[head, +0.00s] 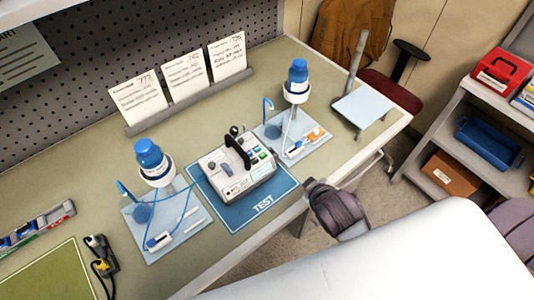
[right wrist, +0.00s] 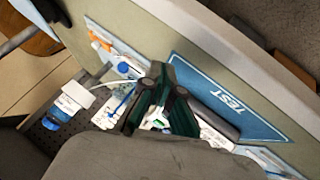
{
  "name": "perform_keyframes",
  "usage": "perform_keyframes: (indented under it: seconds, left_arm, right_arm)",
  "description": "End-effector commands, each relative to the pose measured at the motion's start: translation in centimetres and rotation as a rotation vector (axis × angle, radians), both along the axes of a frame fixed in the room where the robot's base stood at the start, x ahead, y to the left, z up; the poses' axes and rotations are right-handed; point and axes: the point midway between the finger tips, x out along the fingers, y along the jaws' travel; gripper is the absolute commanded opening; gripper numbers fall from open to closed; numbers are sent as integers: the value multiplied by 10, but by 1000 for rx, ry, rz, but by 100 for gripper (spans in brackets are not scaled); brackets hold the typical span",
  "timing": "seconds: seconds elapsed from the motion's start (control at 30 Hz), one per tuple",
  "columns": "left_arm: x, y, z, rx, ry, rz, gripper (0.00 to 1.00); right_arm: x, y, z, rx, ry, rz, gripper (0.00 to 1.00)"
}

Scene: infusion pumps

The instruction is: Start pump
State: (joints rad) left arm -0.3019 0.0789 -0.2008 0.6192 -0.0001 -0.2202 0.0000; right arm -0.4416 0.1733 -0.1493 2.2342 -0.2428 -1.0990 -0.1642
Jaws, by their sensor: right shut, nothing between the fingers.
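In the right wrist view the pump (right wrist: 214,134) is partly hidden behind my gripper. My right gripper (head: 309,185) is at the table's front edge, right of the mat and apart from the pump in the head view. In the right wrist view its dark fingers (right wrist: 158,70) meet at the tips, shut and empty. My left gripper is not in view.
Blue-capped bottles on stands (head: 151,156) (head: 298,74), with tubing on light trays, flank the pump. Three cards (head: 185,74) stand behind it. A light stand (head: 362,108) is at the table's right end. A shelf with a blue bin (head: 489,142) is at right.

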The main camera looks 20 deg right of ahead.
Motion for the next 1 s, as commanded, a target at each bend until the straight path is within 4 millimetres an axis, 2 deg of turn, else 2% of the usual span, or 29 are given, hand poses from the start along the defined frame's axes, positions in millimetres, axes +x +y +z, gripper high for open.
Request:
perform_keyframes:
  seconds: [0.03, 0.1, 0.2, 0.33, 0.47, 0.57, 0.63, 0.7, 0.77, 0.83, 0.93, 0.97, 1.0]
  left_arm:
    - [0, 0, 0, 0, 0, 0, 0]
    - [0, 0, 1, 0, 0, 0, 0]
    - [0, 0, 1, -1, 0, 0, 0]
    - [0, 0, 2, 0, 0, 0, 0]
    - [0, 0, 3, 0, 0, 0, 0]
    - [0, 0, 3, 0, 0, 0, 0]
    - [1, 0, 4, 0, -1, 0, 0]
    - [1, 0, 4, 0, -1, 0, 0]
    - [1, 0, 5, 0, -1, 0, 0]
    - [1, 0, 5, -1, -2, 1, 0]
    - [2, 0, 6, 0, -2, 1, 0]
    - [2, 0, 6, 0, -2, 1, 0]
    - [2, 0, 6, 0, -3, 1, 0]
  right_arm:
    - [19, -5, 15, -64, -75, 40, 0]
    - [43, -10, 38, -167, -186, 105, 0]
    - [76, -12, 76, -335, -346, 205, 0]
    - [110, -3, 130, -581, -555, 348, 0]
    - [133, 18, 187, -874, -766, 509, 0]
    - [142, 47, 227, -1143, -934, 654, 0]
    - [143, 73, 251, -1370, -1055, 776, 0]
    - [140, 100, 264, -1605, -1165, 906, 0]
    - [136, 121, 267, -1808, -1247, 1023, 0]
    - [130, 143, 261, -2043, -1328, 1171, 0]
    - [124, 159, 237, -2368, -1408, 1409, 0]
    - [124, 160, 228, 2358, 1367, -1427, 0]
    - [123, 160, 215, 2251, 1259, -1397, 0]
